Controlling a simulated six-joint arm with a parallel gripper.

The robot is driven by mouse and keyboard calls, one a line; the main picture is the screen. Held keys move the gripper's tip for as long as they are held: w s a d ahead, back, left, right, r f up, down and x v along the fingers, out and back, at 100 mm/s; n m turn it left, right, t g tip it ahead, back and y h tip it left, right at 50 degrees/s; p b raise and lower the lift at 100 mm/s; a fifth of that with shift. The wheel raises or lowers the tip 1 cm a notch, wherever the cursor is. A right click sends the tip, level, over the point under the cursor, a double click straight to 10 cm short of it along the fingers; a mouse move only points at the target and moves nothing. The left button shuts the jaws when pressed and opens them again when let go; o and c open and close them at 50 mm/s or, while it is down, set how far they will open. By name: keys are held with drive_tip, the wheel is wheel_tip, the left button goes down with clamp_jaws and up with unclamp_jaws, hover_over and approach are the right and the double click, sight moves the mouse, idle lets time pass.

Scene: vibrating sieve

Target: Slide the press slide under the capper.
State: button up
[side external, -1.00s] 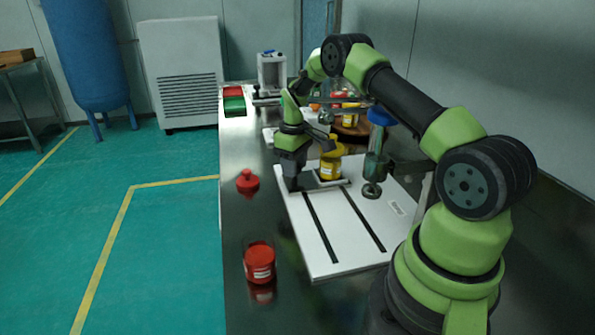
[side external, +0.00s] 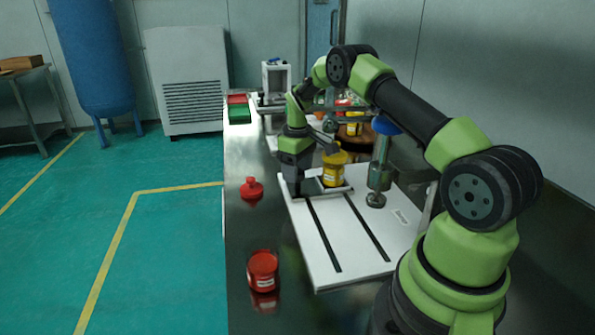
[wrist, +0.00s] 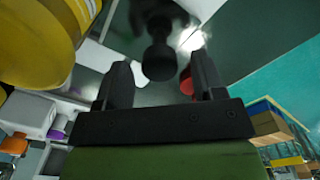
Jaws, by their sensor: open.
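The press slide (side external: 337,190) is a pale plate on the white base board (side external: 330,248), at the far end of its two dark slots. A yellow jar (side external: 334,170) stands upright on it and also fills the upper left of the wrist view (wrist: 35,45). The capper (side external: 379,178), a grey post with a blue top, stands to the right of the slide, apart from the jar. My gripper (side external: 297,192) is low at the slide's left end. In the wrist view its fingers (wrist: 161,80) are apart, with a dark knob (wrist: 158,55) showing between them. Contact with it cannot be told.
A red cap-like piece (side external: 251,188) and a red jar (side external: 262,270) stand on the dark table left of the board. Red and green trays (side external: 239,112) and a white-framed device (side external: 276,78) are at the back. The board's near part is clear.

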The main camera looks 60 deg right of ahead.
wheel_tip(320, 180, up, 9)
idle(0.3)
drive_tip(key=n, duration=0.1)
drive_tip(key=n+h, duration=0.1)
drive_tip(key=n, duration=0.1)
drive_tip(key=a+n, duration=0.1)
drive_tip(key=n, duration=0.1)
drive_tip(key=shift+s+a+f+g+h, duration=0.1)
drive_tip(key=shift+f+g+h, duration=0.15)
drive_tip(key=shift+g+h, duration=0.05)
drive_tip(key=f+n+h, duration=0.1)
drive_tip(key=f+n, duration=0.2)
drive_tip(key=n, duration=0.1)
drive_tip(key=f+n+h, duration=0.1)
drive_tip(key=f+n, duration=0.2)
drive_tip(key=n, duration=0.1)
drive_tip(key=d+f+n, duration=0.1)
drive_tip(key=f+n, duration=0.2)
drive_tip(key=n, duration=0.2)
drive_tip(key=shift+f+h, duration=0.25)
drive_tip(key=shift+h, duration=0.15)
